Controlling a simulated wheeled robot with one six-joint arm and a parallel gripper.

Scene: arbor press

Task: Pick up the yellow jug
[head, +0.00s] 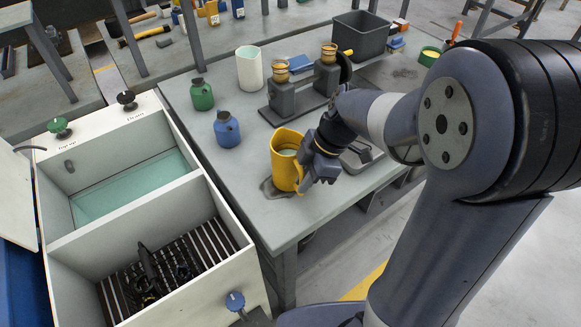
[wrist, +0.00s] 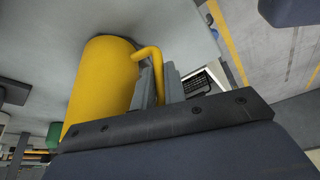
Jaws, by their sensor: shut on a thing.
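The yellow jug (head: 284,167) stands upright near the front edge of the grey table (head: 227,166), with something pale inside it. Its handle faces my gripper (head: 311,176), which comes in from the right. In the wrist view, the jug's yellow body (wrist: 105,75) fills the left middle, and its handle (wrist: 150,55) passes by the fingers of my gripper (wrist: 158,85). The fingers are shut on the handle. A dark patch lies at the jug's foot, and I cannot tell whether the base touches the table.
A blue bottle (head: 227,129) and a green bottle (head: 201,95) stand left of the jug. A white jug (head: 249,68), a grey twin-post device (head: 283,98) and a dark bin (head: 360,35) stand behind. A two-part tank (head: 200,180) is at left, its teal-floored part beside a slatted one.

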